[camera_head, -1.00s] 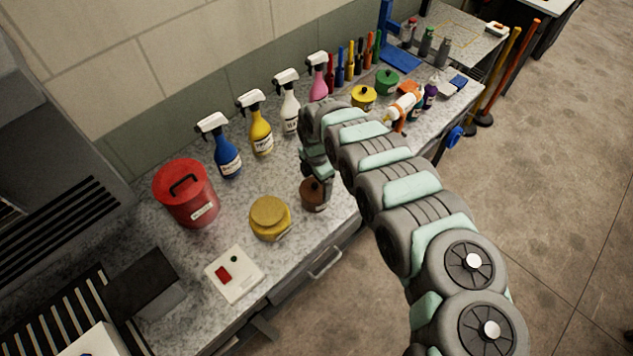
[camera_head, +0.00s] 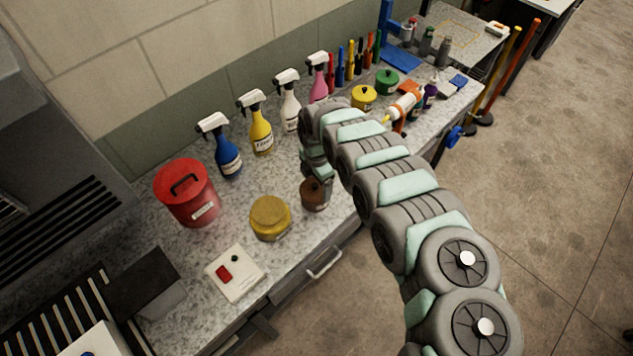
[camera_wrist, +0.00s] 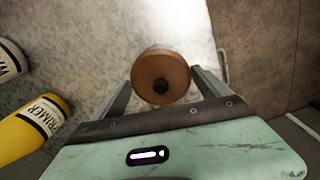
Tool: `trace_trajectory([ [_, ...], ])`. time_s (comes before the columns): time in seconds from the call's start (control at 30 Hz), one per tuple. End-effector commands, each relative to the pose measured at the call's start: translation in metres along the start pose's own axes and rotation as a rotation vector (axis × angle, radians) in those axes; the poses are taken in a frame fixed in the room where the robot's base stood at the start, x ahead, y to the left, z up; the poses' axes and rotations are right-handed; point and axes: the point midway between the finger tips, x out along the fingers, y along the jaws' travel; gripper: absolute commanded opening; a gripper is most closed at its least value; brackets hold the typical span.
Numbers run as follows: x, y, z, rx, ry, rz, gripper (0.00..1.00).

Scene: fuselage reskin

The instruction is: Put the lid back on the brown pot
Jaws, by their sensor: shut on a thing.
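The brown pot (camera_head: 314,200) stands near the front edge of the grey speckled counter, with my gripper (camera_head: 316,178) right at its top. In the wrist view, the round brown lid (camera_wrist: 161,72) with a black knob lies between the two fingers of my gripper (camera_wrist: 163,78), seen from above.
A yellow pot (camera_head: 270,217) and a red canister (camera_head: 187,192) stand to the left. Spray bottles (camera_head: 260,125) line the wall behind. A white box with a red button (camera_head: 235,273) lies at the front left. The counter's front edge is close to the pot.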

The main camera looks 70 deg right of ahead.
Motion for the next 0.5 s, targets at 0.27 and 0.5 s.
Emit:
trace_trajectory([
  [0.27,0.0001,0.0000,0.0002,0.000,0.000,0.000,0.47],
  [0.5,0.0002,-0.0002,0.0001,0.000,0.000,0.000,0.91],
])
